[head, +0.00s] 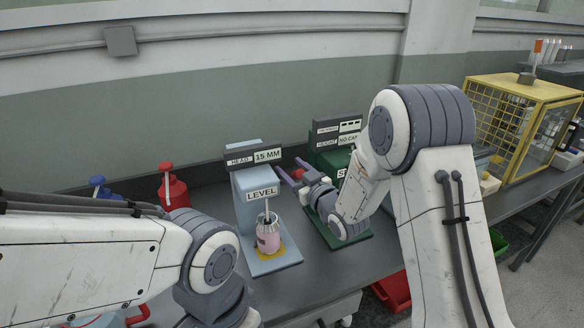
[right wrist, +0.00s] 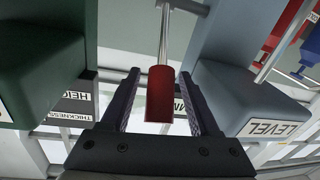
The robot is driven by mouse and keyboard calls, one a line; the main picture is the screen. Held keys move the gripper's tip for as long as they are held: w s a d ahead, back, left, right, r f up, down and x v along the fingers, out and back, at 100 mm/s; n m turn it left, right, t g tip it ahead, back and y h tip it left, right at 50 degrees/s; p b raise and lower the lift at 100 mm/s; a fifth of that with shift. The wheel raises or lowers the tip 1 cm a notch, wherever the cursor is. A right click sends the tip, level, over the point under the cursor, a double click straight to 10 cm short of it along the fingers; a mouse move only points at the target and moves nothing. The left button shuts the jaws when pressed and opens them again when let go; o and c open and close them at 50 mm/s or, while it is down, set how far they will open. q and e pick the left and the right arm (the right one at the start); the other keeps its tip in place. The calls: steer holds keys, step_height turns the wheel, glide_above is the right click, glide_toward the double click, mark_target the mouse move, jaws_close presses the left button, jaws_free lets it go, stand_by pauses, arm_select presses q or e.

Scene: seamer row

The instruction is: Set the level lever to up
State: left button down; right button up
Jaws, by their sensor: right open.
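The light-blue machine (head: 243,190) has a LEVEL label (head: 262,194), which also shows at the right of the right wrist view (right wrist: 274,128). A red handle on a bright metal rod, which looks like the level lever (right wrist: 160,93), stands between my right gripper's fingers in the right wrist view. My right gripper (head: 290,172) is open around the handle, with a gap on each side. In the head view it is at the right side of the light-blue machine, and the handle cannot be made out there. My left arm is at the lower left; its gripper is out of view.
A pink can (head: 268,237) stands on the light-blue machine's base. A green machine (head: 326,160) stands close on the right, behind my right arm. Red (head: 173,188) and blue (head: 99,190) items stand at the left. A yellow cage (head: 500,105) is farther right.

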jaws_close()
stand_by(1.4)
